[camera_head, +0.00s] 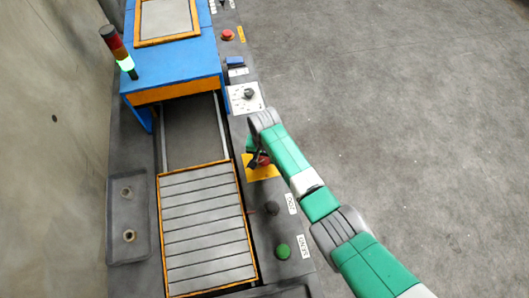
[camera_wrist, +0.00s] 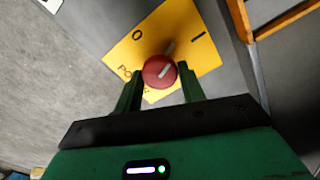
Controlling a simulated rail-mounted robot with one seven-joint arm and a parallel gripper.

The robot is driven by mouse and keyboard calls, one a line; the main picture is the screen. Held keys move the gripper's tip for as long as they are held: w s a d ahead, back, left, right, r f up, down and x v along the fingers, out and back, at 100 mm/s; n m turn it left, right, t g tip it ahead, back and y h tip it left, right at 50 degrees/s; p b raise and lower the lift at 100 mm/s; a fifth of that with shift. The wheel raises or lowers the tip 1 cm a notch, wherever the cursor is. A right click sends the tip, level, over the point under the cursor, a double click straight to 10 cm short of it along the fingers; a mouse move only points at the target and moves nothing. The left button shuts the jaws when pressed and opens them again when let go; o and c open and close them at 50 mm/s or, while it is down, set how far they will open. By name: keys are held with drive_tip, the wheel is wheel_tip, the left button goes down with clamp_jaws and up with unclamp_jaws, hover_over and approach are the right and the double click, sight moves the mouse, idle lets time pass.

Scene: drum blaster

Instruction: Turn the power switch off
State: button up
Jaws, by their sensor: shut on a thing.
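The power switch is a red round knob (camera_wrist: 157,76) on a yellow plate (camera_wrist: 125,55) marked O and I, with further lettering partly hidden. In the wrist view the knob's pale line slants up and right, toward the I side. My gripper (camera_wrist: 161,73) has one green finger on each side of the knob and is shut on it. In the head view the yellow plate (camera_head: 262,173) lies on the right side panel of the machine. My gripper (camera_head: 256,158) is over it and largely hides the red knob.
Below the plate are a dark knob (camera_head: 271,208) and a green button (camera_head: 283,251); above it, a white plate with a grey knob (camera_head: 248,94) and a red button (camera_head: 227,35). A slatted orange-framed conveyor (camera_head: 205,225) lies left. The floor at right is clear.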

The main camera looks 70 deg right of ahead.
sight(264, 159)
drive_tip(key=n+p, duration=0.1)
drive_tip(key=n, duration=0.2)
drive_tip(key=shift+r+n, duration=0.1)
drive_tip(key=shift+n, duration=0.3)
drive_tip(key=n, duration=0.3)
drive_tip(key=shift+n+p, duration=0.3)
drive_tip(key=shift+p, duration=0.1)
drive_tip(key=n, duration=0.6)
drive_tip(key=shift+p, duration=0.35)
drive_tip(key=shift+n, duration=0.3)
drive_tip(key=o, duration=1)
drive_tip(key=shift+c, duration=0.2)
wheel_tip(264, 159, up, 8)
drive_tip(key=shift+f+p, duration=0.15)
drive_tip(key=shift+p, duration=0.95)
